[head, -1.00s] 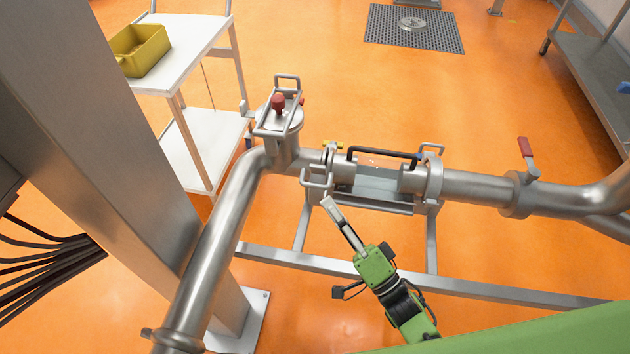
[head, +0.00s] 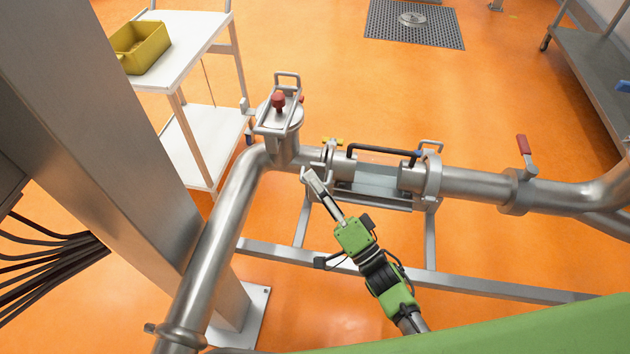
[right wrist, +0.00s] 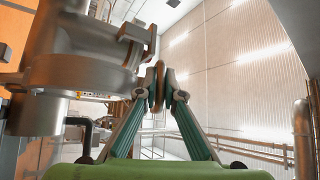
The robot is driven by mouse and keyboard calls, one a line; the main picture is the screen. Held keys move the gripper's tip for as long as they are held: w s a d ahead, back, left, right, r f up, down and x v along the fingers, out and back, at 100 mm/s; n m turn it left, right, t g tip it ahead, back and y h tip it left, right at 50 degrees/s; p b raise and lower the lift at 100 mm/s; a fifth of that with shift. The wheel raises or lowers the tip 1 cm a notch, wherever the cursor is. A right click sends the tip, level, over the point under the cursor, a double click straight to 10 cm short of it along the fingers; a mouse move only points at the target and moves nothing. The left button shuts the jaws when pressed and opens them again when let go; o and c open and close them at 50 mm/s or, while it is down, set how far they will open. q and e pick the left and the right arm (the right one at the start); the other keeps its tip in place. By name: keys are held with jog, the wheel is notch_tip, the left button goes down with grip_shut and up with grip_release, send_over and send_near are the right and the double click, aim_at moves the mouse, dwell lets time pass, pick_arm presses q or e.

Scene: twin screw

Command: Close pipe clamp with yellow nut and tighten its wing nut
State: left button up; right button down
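The pipe clamp with the yellow nut (head: 333,141) is a steel ring at the left end of the short pipe section with a window in the head view. Its pale loop handle (head: 322,180) hangs out toward me. My right gripper (head: 309,174) reaches this handle from the front. In the right wrist view its two fingers (right wrist: 161,96) converge closely, with the handle's narrow bar (right wrist: 156,80) between the tips. They look shut on it. The clamp body fills the upper left of that view. The wing nut's thread is too small to make out. My left gripper is not in view.
A capped port with a red knob (head: 278,101) rises at left. A white cart (head: 188,50) carries a yellow bin (head: 139,48). Open floor lies beyond the pipe.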

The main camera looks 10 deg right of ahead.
aim_at(318, 164)
jog(key=shift+r, duration=0.15)
jog(key=shift+r+p, duration=0.15)
jog(key=shift+p, duration=0.2)
jog(key=w+r+m+p, duration=0.1)
jog(key=p, duration=0.2)
jog(key=w+d+r+m+h+p, duration=0.1)
jog(key=w+p, duration=0.1)
jog(key=p, duration=0.1)
jog(key=shift+r+g+p, duration=0.35)
jog(key=shift+g, duration=0.05)
jog(key=w+d+m+g+h+p, duration=0.2)
jog(key=w+m+p, duration=0.2)
jog(key=w+p, duration=0.2)
jog(key=shift+w+r+g+h+p, duration=0.25)
jog(key=shift+w+g+h+p, duration=0.05)
jog(key=shift+w+p, duration=0.15)
jog(key=shift+d, duration=0.1)
jog(key=c, duration=2.4)
grip_release()
jog(key=shift+c, duration=0.2)
jog(key=shift+f, duration=0.1)
